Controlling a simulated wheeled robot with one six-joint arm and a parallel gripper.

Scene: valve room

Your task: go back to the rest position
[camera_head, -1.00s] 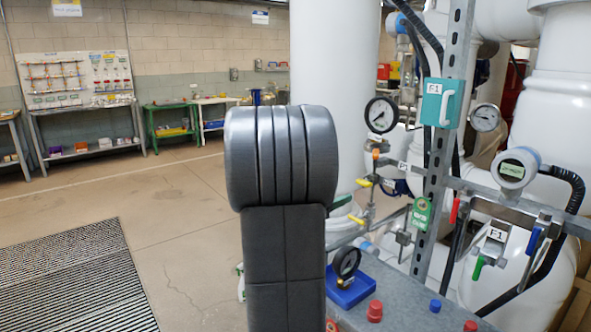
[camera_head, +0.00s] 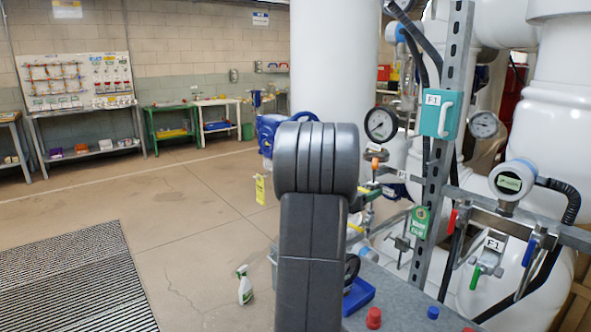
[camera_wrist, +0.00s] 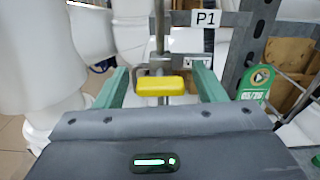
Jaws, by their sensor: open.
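My gripper shows in the wrist view (camera_wrist: 160,85) with two green fingers spread apart. It is open. A yellow valve handle (camera_wrist: 160,86) appears between the fingers in that picture; I cannot tell how far beyond them it is, and nothing is clasped. A label P1 (camera_wrist: 206,18) is on the frame behind. In the head view my grey arm stands in the middle and hides the gripper and part of the pipework.
A perforated steel post (camera_head: 437,160) carries a teal box (camera_head: 440,115), with a gauge (camera_head: 380,124) beside it. A grey bench (camera_head: 400,300) holds a blue tray (camera_head: 357,296) and red and blue caps. A spray bottle (camera_head: 245,285) stands on the floor. The left floor is open around a grate (camera_head: 75,280).

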